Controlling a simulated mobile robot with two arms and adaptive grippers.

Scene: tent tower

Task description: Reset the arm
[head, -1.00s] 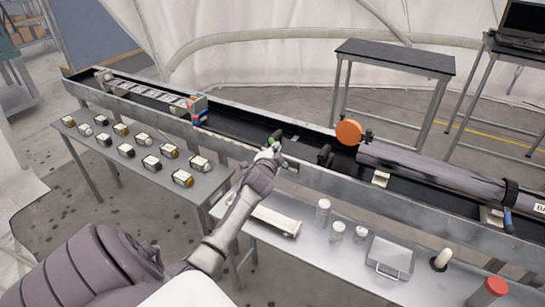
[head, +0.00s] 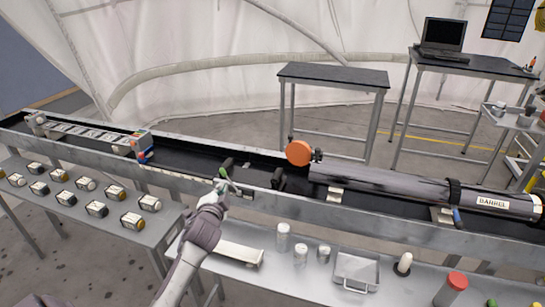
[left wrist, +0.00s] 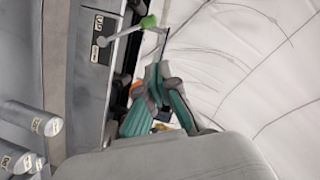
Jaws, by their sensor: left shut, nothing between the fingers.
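My left gripper (head: 216,188) is in the middle of the head view, at the near rail of the long metal trough (head: 350,209). It is shut and empty. Its dark fingers with teal pads also show in the left wrist view (left wrist: 160,85). A lever with a green knob (head: 224,173) stands just beyond the fingertips in the head view. In the left wrist view, the green knob (left wrist: 148,22) and its grey arm are above the fingers, apart from them. My right gripper is in neither view.
A grey cylinder marked BARREL (head: 390,187) with an orange disc (head: 299,152) lies in the trough. A near bench holds a white bar (head: 238,252), jars and a tray (head: 356,268). Several small canisters stand on the left table (head: 70,222). A laptop (head: 442,37) sits behind.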

